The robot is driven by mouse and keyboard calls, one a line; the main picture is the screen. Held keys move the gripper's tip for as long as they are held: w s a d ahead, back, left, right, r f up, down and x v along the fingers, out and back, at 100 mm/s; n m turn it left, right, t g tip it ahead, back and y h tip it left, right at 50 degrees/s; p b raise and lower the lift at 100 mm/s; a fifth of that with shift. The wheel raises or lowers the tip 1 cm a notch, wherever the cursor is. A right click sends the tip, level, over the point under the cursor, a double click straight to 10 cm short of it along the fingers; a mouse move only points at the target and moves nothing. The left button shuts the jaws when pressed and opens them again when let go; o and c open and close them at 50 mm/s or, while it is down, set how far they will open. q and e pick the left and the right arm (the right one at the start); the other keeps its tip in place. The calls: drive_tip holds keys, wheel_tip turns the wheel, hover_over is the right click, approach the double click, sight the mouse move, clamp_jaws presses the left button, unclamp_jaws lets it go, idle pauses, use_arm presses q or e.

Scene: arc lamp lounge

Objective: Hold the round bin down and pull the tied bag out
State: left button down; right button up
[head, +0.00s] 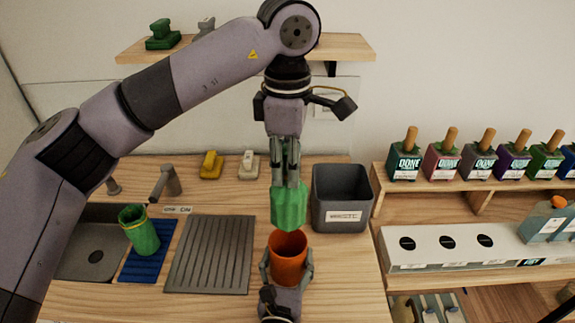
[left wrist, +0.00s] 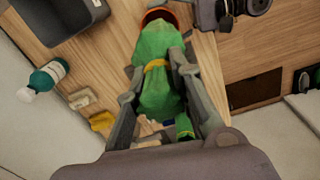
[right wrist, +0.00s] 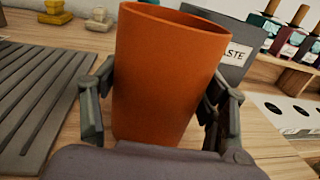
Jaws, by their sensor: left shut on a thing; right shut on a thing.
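The round orange bin (head: 288,262) stands on the wooden counter; it fills the middle of the right wrist view (right wrist: 165,75). My right gripper (head: 287,278) is shut around its lower sides. The green bag (head: 289,207) is tied with a yellow band, seen in the left wrist view (left wrist: 157,85). My left gripper (head: 287,178) is shut on the bag's upper part and holds it over the bin. The bag's lower end overlaps the bin's far rim in the head view; I cannot tell whether it is fully clear. The front of the bin's inside shows no bag.
A grey labelled waste container (head: 342,200) stands close at the right. A ribbed grey mat (head: 210,255) lies left, then a green container (head: 139,230) on a blue mat and a sink (head: 85,250). A shelf (head: 345,47) hangs behind my left arm. Bottles stand on the right-hand rack.

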drive_tip(key=o, duration=1.5)
